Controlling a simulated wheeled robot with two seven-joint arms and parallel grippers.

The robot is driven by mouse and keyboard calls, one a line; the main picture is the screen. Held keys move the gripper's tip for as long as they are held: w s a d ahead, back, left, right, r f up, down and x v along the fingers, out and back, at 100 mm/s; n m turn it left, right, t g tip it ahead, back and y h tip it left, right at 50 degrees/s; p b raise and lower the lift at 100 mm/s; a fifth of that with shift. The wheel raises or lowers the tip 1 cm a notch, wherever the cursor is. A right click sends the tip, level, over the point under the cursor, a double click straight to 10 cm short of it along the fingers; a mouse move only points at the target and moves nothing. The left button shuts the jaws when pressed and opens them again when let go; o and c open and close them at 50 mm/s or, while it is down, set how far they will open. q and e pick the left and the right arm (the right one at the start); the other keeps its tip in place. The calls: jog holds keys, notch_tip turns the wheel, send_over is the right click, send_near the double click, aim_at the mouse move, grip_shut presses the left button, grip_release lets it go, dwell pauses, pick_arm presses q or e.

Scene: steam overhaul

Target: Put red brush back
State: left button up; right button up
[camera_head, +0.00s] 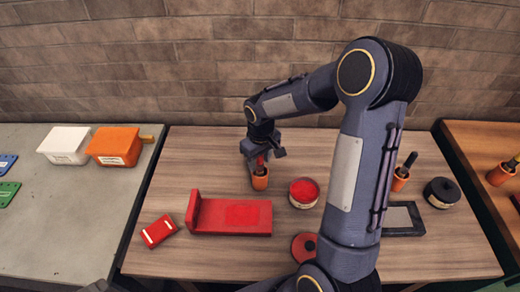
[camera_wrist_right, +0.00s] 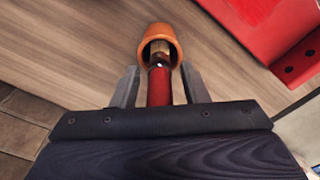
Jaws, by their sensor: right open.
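The red brush (camera_head: 261,160) stands handle up in a small orange pot (camera_head: 260,180) on the wooden table. In the right wrist view its red handle (camera_wrist_right: 159,86) runs out of the orange pot (camera_wrist_right: 158,42). My right gripper (camera_head: 262,152) is at the handle, above the pot. In the wrist view its two fingers (camera_wrist_right: 160,85) stand apart, one on each side of the handle, with gaps visible. My left gripper is not clearly in view.
A red stand (camera_head: 235,216) and small red box (camera_head: 159,231) are left of the pot. A red paint tin (camera_head: 303,193) is to its right. Another orange pot with a dark brush (camera_head: 400,179) and a black tin (camera_head: 441,192) stand further right, beyond my right arm.

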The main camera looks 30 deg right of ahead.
jog(key=r, duration=1.1)
jog(key=shift+s+r+b, duration=0.25)
jog(key=shift+b, duration=0.05)
jog(key=s+a+r+m+t+y, duration=0.1)
jog(key=s+a+t+y, duration=0.1)
jog(key=s, duration=0.9)
jog(key=s+a+r+m+t+y, duration=0.1)
jog(key=s+a, duration=0.4)
jog(key=s, duration=0.5)
jog(key=shift+s+a+r+m+t+y, duration=0.15)
jog(key=shift+s+m+t+y, duration=0.25)
jog(key=shift+m+t, duration=0.5)
